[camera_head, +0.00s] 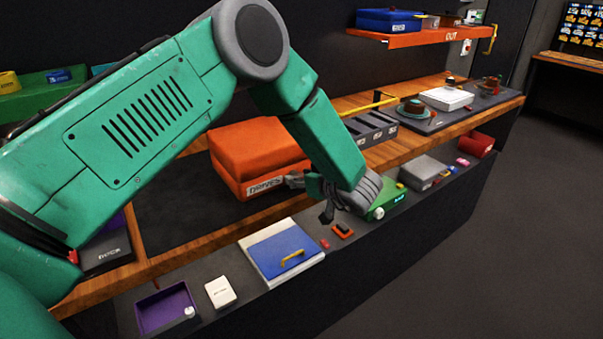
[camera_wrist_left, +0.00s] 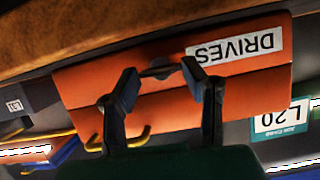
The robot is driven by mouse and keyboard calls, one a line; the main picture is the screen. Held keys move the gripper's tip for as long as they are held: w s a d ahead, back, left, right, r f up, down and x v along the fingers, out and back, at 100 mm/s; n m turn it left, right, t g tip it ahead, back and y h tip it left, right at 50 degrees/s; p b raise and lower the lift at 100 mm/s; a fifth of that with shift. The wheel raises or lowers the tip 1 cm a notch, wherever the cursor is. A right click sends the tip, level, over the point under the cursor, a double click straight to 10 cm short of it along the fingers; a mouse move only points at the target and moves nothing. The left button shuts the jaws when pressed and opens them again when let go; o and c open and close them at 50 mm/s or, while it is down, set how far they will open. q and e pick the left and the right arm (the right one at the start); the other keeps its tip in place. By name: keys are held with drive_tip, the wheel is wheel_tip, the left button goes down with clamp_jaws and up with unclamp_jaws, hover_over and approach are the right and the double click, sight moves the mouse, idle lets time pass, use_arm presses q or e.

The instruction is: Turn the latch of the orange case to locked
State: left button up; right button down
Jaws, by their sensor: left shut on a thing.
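The orange case (camera_head: 250,143) sits on the wooden shelf, with a white "DRIVES" label on its front. In the left wrist view the case (camera_wrist_left: 90,88) appears upside down. A dark latch (camera_wrist_left: 159,72) is on its front beside the label. My left gripper (camera_head: 302,186) is at the case's front, just right of the label. In the wrist view its two fingers (camera_wrist_left: 162,77) are around the latch, and the gripper is shut on it. In the head view my gripper hides the latch, and its turn angle is hard to tell. My right gripper is not in view.
Below, a ledge holds a purple tray (camera_head: 146,314), a white box (camera_head: 220,292), a blue-topped panel (camera_head: 277,258) and a green device (camera_head: 388,200). A grey bin (camera_head: 368,130) stands right of the case. The orange "OUT" shelf (camera_head: 430,39) hangs above.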

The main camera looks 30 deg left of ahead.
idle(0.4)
use_arm(q)
drive_tip(key=o, duration=1.2)
drive_tip(key=shift+a, duration=0.1)
drive_tip(key=shift+c, duration=0.2)
drive_tip(key=shift+f, duration=0.1)
drive_tip(key=shift+a, duration=0.1)
drive_tip(key=shift+s+d+r, duration=0.1)
drive_tip(key=shift+d+r, duration=0.1)
drive_tip(key=shift+d, duration=0.15)
drive_tip(key=v, duration=1.1)
drive_tip(key=shift+d, duration=0.15)
